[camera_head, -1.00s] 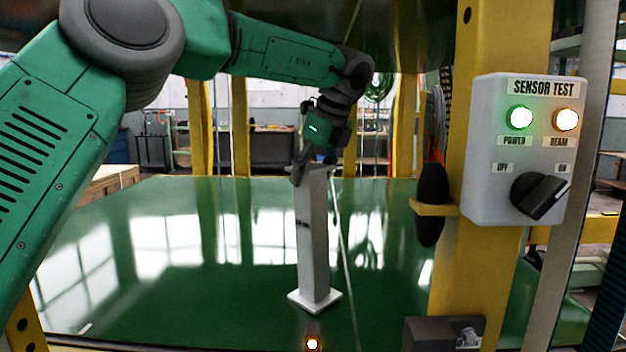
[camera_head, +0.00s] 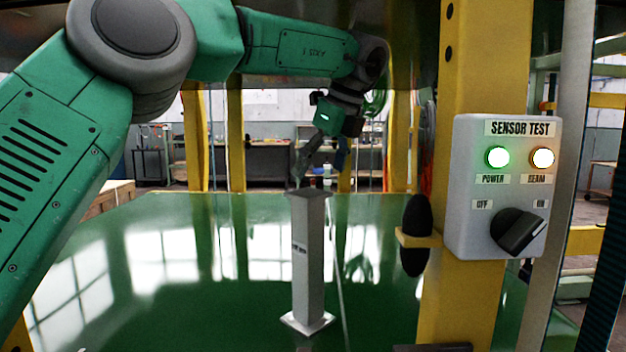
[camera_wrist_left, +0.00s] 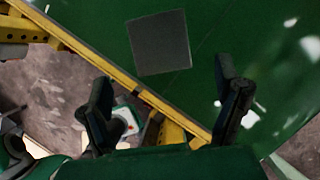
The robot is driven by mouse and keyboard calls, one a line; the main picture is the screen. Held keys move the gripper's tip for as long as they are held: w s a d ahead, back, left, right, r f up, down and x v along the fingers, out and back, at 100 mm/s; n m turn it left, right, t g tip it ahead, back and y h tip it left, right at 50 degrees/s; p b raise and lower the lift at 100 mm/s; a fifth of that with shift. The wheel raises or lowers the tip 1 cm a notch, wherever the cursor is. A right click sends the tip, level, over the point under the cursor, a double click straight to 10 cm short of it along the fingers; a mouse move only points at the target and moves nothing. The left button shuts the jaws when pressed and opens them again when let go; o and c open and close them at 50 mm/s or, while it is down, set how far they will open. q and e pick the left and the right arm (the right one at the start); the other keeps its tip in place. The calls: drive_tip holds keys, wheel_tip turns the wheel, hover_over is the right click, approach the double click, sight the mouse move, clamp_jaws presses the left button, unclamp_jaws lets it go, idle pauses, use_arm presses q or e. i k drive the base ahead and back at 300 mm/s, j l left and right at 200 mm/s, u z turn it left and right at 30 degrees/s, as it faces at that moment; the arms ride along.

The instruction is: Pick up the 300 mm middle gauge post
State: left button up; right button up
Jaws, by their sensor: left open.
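The gauge post (camera_head: 310,255) is a grey square column standing upright on a square foot on the green surface. The small dark marking on its side is too small to read. My left gripper (camera_head: 319,166) is open and empty, just above the post's top in the head view. In the left wrist view a plain grey square, seemingly the post's top (camera_wrist_left: 158,42), lies beyond the spread fingers of my left gripper (camera_wrist_left: 168,98), not between them. My right gripper is not in view.
A yellow upright (camera_head: 478,60) carries the grey sensor test box (camera_head: 470,225) at the right; its green and white lamps are lit. A black rounded part (camera_head: 416,235) juts from the upright. The glossy green surface (camera_head: 200,305) around the post is clear.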

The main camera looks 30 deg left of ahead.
sight(308, 318)
drive_tip(key=k, duration=1)
